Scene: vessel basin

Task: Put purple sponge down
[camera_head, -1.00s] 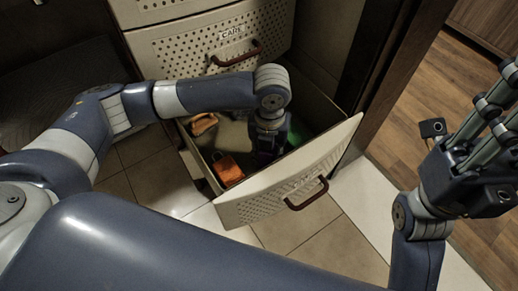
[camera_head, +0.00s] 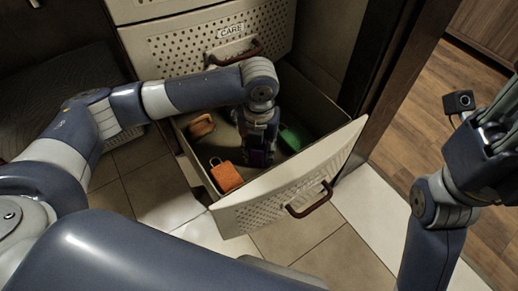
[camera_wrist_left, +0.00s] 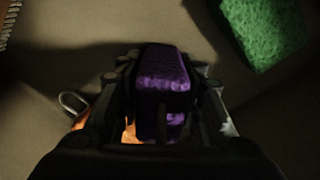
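The purple sponge (camera_wrist_left: 165,75) is between the fingers of my left gripper (camera_wrist_left: 165,120) in the left wrist view, and both fingers appear to be against its sides. In the head view the left gripper (camera_head: 258,152) points down inside the open drawer (camera_head: 285,190), with a little of the purple sponge (camera_head: 257,158) showing below it. I cannot tell whether the sponge touches the drawer floor. My right gripper (camera_head: 490,130) is at the right edge of the head view, partly cut off, outside the drawer; its fingertips are not clear.
In the drawer lie an orange padlock-like item (camera_head: 227,177) at the front left, another orange item (camera_head: 201,126) at the back left and a green sponge (camera_head: 290,138) on the right. A closed drawer labelled CARE (camera_head: 215,45) is behind. Drawer floor between them is bare.

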